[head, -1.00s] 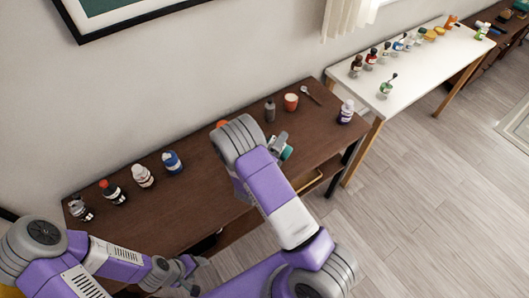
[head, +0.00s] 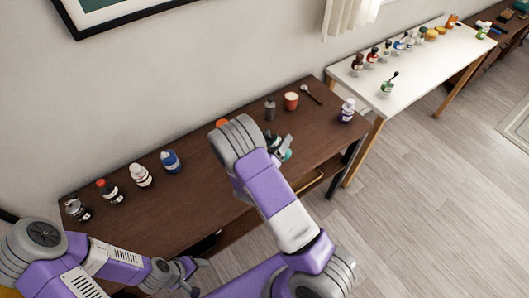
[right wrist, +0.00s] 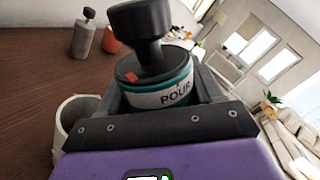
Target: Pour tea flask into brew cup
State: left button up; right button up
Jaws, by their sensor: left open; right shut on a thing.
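The tea flask is teal with a black top and a white label reading "POUR" (right wrist: 160,97). My right gripper (head: 282,148) is shut on it; in the head view only a bit of teal (head: 286,155) shows past my right arm. In the right wrist view a pale round cup (right wrist: 74,108), perhaps the brew cup, stands just left of the flask, partly hidden by the gripper. My arm hides that spot in the head view. My left gripper (head: 197,277) is open and empty at the table's near side, low in the head view.
On the brown table (head: 215,185) stand a grey bottle (head: 270,109), a red-orange cup (head: 291,101), a spoon (head: 312,94) and a purple-and-white bottle (head: 346,112). Several bottles line the left back, including a blue one (head: 171,161). A white table (head: 400,85) adjoins at right.

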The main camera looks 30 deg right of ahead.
jog(key=shift+s+d+r+m, duration=0.1)
jog(key=shift+r+m, duration=0.25)
jog(key=shift+m, duration=0.35)
jog(key=m, duration=0.1)
jog(key=s+d+f+m+b, duration=0.1)
jog(key=s+m+b, duration=0.1)
jog(key=shift+s+d+f+m, duration=0.1)
jog(key=shift+d+f+m, duration=0.15)
jog(key=shift+f+m, duration=0.1)
jog(key=f+m+b, duration=0.1)
jog(key=f+b, duration=0.1)
jog(key=s+f+m+b, duration=0.1)
jog(key=f+b, duration=0.1)
jog(key=b, duration=0.1)
jog(key=s+d+f+m+b, duration=0.1)
jog(key=f+b, duration=0.1)
jog(key=shift+d+f+m, duration=0.1)
jog(key=shift+f+m, duration=0.2)
jog(key=shift+m, duration=0.05)
jog(key=shift+w, duration=0.1)
